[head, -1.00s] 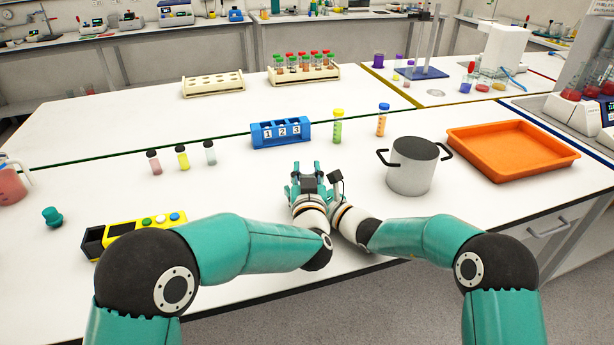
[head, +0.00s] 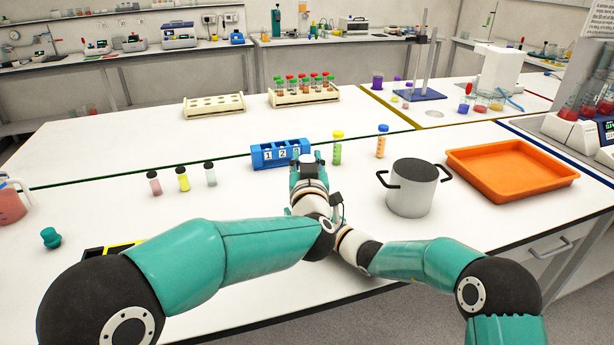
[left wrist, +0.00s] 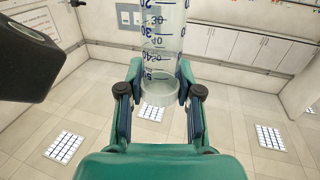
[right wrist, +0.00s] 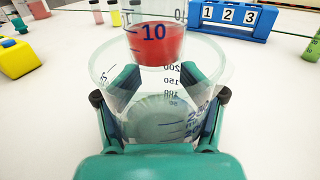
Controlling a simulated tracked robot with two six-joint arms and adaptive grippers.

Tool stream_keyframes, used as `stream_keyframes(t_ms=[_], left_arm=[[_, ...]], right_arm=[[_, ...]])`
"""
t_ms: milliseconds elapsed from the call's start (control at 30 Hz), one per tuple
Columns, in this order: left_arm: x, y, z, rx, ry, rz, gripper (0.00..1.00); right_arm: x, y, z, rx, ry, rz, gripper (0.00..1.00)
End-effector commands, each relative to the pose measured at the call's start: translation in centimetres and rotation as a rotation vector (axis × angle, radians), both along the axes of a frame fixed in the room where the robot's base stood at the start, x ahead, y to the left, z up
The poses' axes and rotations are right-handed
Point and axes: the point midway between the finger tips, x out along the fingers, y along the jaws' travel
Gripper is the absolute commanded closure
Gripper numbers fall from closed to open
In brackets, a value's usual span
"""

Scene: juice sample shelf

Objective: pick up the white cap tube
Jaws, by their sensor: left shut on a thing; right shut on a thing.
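My left gripper (head: 307,166) is shut on a clear graduated vessel; in the left wrist view it shows as an empty-looking cylinder (left wrist: 160,35) between the fingers. My right gripper (right wrist: 160,78) is shut on a clear graduated beaker (right wrist: 105,62). A clear vessel with red liquid (right wrist: 155,45) shows above or inside the beaker's rim; I cannot tell which. In the head view my left arm hides most of the right gripper. I cannot pick out a white cap; a tube rack (head: 282,101) holds several tubes with mostly red and green caps.
A blue numbered rack (head: 265,160) stands just beyond my grippers. A yellow-capped tube (head: 337,150) and blue-capped tube (head: 382,143) stand right of it. A metal pot (head: 412,190) and orange tray (head: 510,172) are at right. Small dark-capped vials (head: 182,180) stand at left.

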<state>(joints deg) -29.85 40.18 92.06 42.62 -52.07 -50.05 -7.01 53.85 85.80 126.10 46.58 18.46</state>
Motion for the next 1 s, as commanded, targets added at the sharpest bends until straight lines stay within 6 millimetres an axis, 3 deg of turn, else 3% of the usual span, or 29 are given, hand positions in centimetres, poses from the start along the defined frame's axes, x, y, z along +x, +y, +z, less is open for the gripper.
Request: stream_keyframes(t_ms=[500,1000], left_arm=[[0.0,0.0,6.5,-0.001,-0.002,-0.001,1.00],[0.0,0.0,9.2,0.000,0.000,-0.001,1.00]], right_arm=[[0.0,-0.1,-0.1,-0.001,0.003,-0.001,0.80],[0.0,-0.1,-0.1,-0.001,0.003,-0.001,0.80]])
